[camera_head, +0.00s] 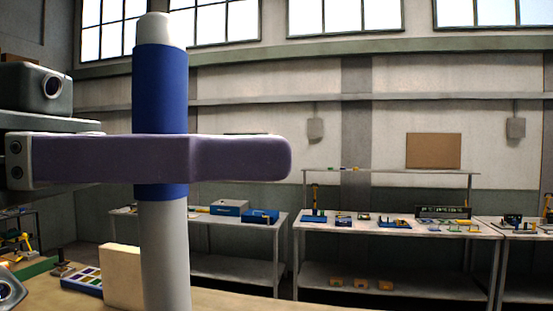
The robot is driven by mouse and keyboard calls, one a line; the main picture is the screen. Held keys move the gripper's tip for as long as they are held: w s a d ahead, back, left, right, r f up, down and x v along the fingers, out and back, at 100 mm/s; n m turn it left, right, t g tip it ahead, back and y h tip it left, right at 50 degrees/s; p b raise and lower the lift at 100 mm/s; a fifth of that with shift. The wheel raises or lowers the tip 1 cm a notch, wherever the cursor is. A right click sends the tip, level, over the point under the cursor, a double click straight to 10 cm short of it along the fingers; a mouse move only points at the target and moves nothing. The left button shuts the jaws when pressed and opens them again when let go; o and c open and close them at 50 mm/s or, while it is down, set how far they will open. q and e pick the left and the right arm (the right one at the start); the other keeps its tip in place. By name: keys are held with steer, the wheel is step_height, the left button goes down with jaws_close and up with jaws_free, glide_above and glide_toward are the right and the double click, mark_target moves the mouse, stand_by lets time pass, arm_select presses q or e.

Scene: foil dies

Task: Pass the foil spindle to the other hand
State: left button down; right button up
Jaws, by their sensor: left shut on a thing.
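The foil spindle (160,85) stands upright in the left of the head view, close to the camera. It is a light grey rod with a blue sleeve around its upper part. My left gripper (240,158) comes in from the left and is shut on the blue sleeve near its lower end. Its purple-grey finger crosses in front of the spindle; the other finger is hidden behind. The spindle's lower end runs out of the picture. My right gripper does not show.
A wooden worktop (235,300) lies below, with a cream block (121,276) and a blue tray of coloured pieces (84,281) at the left. Farther benches (395,228) with small parts stand along the wall. The air right of the spindle is clear.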

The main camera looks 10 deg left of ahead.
arm_select(q)
steer(key=w+d+n+t+y, duration=0.2)
steer(key=w+d+n+t, duration=0.1)
steer(key=d, duration=0.4)
steer(key=shift+w+n+t+y, duration=0.35)
steer(key=shift+w+t, duration=0.5)
steer(key=shift+t, duration=0.35)
steer(key=shift+d+r, duration=0.1)
